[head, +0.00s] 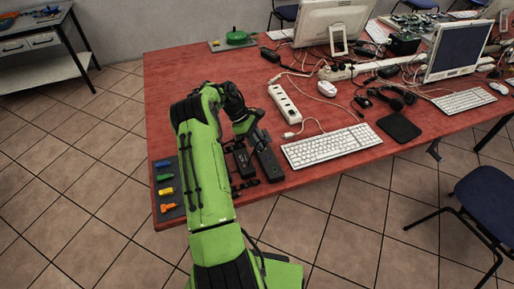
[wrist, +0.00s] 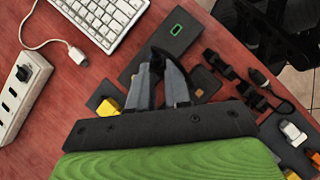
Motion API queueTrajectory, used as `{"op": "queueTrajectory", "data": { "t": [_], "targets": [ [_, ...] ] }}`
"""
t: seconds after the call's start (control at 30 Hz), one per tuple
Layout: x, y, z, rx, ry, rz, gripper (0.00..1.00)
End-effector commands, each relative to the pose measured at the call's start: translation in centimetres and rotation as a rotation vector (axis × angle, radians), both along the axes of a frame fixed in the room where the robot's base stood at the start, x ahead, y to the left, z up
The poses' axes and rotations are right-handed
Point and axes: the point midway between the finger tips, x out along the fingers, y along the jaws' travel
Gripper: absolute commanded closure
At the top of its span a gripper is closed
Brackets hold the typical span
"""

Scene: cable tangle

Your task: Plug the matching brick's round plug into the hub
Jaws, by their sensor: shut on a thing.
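The white hub strip (head: 284,105) lies on the red table; in the wrist view the strip (wrist: 14,110) shows black sockets and a dark round piece at its upper end. A long black brick (head: 268,160) has a green outlined mark at one end in the wrist view (wrist: 190,42). A second dark brick (head: 242,162) lies beside it; its yellow part (wrist: 108,107) and a small gold square show in the wrist view. My gripper (wrist: 165,58) is shut on a small dark thing over the bricks; its shape is mostly hidden by the fingers.
A white keyboard (head: 325,146) lies right of the bricks. A white cable end (wrist: 76,55) rests between hub and keyboard. Black cables (wrist: 240,85) lie at the table's front edge. A dark tray (head: 157,198) holds several coloured pieces. Monitors and tangled cables fill the back right.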

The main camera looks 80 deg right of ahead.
Motion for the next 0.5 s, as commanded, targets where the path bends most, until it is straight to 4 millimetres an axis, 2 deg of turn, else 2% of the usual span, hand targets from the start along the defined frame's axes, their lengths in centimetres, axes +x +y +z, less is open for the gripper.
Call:
{"op": "queueTrajectory", "data": {
  "t": [0.1, 0.2, 0.33, 0.5],
  "targets": [
    [0.4, -1.6, 0.7, 0.003, 0.189, 0.355, 1.0],
    [0.4, -2.7, 1.1, -0.026, 0.284, 0.538, 1.0],
    [0.4, -3.6, 1.3, -0.054, 0.346, 0.658, 1.0],
    [0.5, -3.9, 1.1, -0.067, 0.362, 0.693, 1.0]
  ]
}}
